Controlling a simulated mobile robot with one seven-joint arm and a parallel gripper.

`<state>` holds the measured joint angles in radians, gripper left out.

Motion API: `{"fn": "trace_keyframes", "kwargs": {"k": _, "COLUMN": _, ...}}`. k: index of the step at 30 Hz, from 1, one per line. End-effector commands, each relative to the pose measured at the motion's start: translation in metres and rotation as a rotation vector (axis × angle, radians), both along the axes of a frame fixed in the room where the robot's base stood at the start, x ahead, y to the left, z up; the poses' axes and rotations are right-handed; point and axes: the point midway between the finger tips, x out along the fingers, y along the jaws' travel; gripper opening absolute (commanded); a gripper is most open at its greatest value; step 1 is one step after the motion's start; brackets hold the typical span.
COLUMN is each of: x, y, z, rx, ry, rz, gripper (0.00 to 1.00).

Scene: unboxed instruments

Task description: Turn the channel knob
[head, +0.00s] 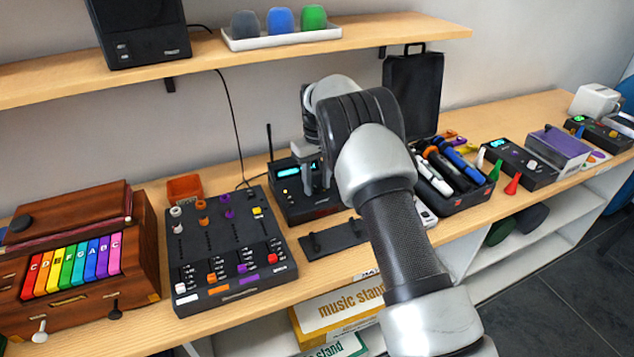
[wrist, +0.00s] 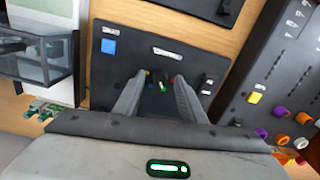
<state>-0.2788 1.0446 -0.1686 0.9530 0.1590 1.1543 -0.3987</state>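The black receiver box (head: 290,204) with a lit cyan display stands on the bench in the head view, just left of and below my gripper (head: 318,180). In the wrist view its dark front panel (wrist: 125,70) carries a blue square display (wrist: 109,46), a pale label (wrist: 167,54) and a small switch or control (wrist: 207,85) at the right. My gripper (wrist: 157,80) is open, its two fingers apart and pointing at the panel. Small dark, red and white details show between the fingertips. I cannot tell which is the channel knob, or whether the fingers touch it.
The black mixer (head: 225,245) with coloured knobs stands to the left of the receiver. A flat black plate (head: 335,238) lies in front. An open case of microphones (head: 455,180) is to the right. The shelf (head: 375,32) runs above at the back.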

Motion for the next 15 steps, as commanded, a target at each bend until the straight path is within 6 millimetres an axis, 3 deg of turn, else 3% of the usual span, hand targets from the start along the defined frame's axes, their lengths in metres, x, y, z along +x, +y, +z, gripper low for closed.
{"fn": "trace_keyframes", "kwargs": {"k": 8, "x": -0.0002, "y": 0.0001, "z": -0.0012, "rx": 0.000, "ry": 0.000, "rz": 0.000, "gripper": 0.35}}
{"fn": "trace_keyframes", "kwargs": {"k": 14, "x": -0.0001, "y": 0.0002, "z": -0.0010, "rx": 0.000, "ry": 0.000, "rz": 0.000, "gripper": 0.01}}
{"fn": "trace_keyframes", "kwargs": {"k": 15, "x": -0.0002, "y": 0.0001, "z": -0.0010, "rx": 0.000, "ry": 0.000, "rz": 0.000, "gripper": 0.00}}
